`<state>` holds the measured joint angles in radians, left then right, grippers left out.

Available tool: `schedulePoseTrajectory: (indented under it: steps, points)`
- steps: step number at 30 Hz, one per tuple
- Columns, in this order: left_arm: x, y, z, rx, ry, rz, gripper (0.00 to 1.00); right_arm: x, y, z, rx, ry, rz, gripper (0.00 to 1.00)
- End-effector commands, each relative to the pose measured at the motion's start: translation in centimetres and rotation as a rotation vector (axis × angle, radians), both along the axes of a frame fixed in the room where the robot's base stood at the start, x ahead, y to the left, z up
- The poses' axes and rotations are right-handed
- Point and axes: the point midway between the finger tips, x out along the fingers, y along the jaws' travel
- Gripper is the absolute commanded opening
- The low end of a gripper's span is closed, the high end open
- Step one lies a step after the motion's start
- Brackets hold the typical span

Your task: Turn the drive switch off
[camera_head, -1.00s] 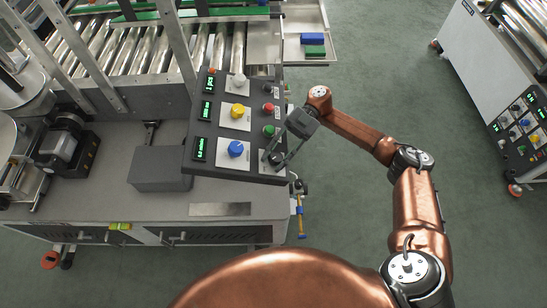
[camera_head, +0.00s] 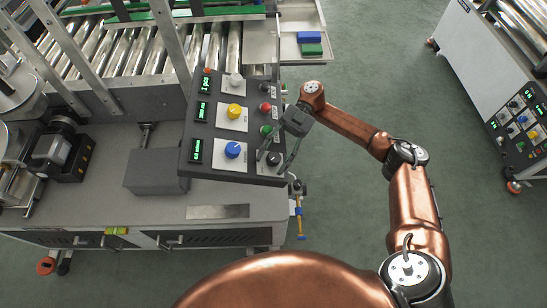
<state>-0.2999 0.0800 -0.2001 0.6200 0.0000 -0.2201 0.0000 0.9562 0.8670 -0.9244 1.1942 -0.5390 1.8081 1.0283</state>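The dark sloped control panel (camera_head: 212,138) stands on the grey machine near the middle of the view. A black rotary switch (camera_head: 273,158) sits on a light plate at its lower right corner; I cannot read its label or its exact setting. My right gripper (camera_head: 273,161) reaches in from the right over this corner. Its two thin dark fingers are spread, one on each side of the black switch. I cannot tell whether they touch it. My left gripper is not in view.
The panel also carries a blue knob (camera_head: 234,150), a yellow knob (camera_head: 234,111), a white knob (camera_head: 236,80), a red button (camera_head: 265,107) and green displays. A grey box (camera_head: 156,171) stands left of the panel. Open floor (camera_head: 365,60) lies to the right.

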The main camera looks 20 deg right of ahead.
Motion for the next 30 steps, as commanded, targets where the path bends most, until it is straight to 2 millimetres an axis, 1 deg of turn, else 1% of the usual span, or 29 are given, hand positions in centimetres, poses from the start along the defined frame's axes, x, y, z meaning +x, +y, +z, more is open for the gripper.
schedulePoseTrajectory:
  steps: [8, 11, 14, 21, 27, 30]
  points:
    - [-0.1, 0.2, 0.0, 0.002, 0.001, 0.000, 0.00, 0.0, -0.1, 0.0, 0.000, 0.000, -0.001, 0.47]
    - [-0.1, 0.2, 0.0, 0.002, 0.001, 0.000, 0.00, 0.4, -0.4, 0.1, -0.001, 0.000, -0.002, 0.47]
    - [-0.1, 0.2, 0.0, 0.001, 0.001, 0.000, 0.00, 1.2, -1.2, 0.2, -0.002, 0.000, -0.004, 0.47]
    - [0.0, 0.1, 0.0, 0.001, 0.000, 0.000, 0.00, 3.6, -4.1, 0.7, -0.002, 0.000, -0.003, 0.47]
    - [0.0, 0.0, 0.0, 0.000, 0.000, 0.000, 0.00, 4.7, -5.3, 0.9, -0.002, 0.001, -0.001, 0.47]
    - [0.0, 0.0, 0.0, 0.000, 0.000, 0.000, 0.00, 4.9, -5.6, 0.9, 0.000, -0.001, -0.001, 0.47]
